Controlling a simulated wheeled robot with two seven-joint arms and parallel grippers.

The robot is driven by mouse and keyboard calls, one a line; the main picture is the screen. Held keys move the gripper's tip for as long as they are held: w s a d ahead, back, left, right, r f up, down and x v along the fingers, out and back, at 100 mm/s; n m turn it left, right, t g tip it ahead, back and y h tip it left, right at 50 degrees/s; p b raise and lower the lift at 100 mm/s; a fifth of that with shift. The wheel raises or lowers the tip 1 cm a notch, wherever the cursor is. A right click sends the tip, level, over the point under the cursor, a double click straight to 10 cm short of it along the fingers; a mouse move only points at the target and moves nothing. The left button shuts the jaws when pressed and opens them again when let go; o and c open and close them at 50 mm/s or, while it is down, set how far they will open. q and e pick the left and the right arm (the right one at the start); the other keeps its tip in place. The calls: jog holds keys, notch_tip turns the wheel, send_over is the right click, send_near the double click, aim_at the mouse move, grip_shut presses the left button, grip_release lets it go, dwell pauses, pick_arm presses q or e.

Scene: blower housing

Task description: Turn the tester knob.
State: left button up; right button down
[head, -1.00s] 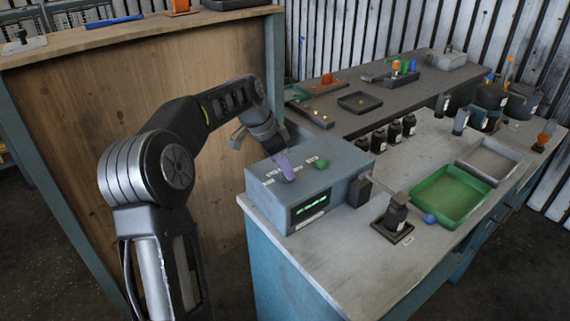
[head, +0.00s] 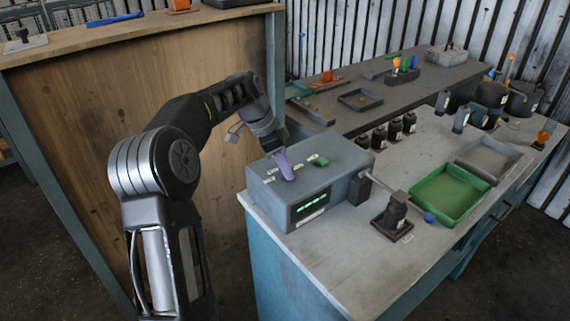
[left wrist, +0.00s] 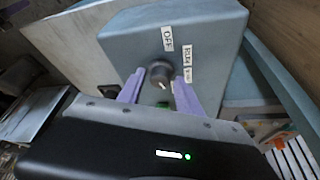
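The tester (head: 335,185) is a blue-grey box with a lit green display (head: 312,203) on its front, standing at the near left of the bench. Its knob (left wrist: 159,73) is a small grey round knob with a pale mark, beside labels OFF (left wrist: 168,38) and RUN (left wrist: 187,54). My left gripper (left wrist: 160,82) reaches down to the tester top, its purple fingers on either side of the knob. The fingers look apart, with small gaps at the knob; contact is unclear. In the head view the left gripper (head: 284,163) hides the knob. My right gripper is not in view.
A green button (head: 320,161) is on the tester top, close to the fingers. Several black bottles (head: 393,131) stand behind.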

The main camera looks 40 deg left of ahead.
pick_arm(q)
jog(key=shift+o, duration=0.6)
jog(key=v, duration=0.7)
jog(key=shift+r+b, duration=0.35)
jog(key=shift+b, duration=0.1)
jog(key=shift+s+a, duration=0.1)
jog(key=shift+s, duration=0.15)
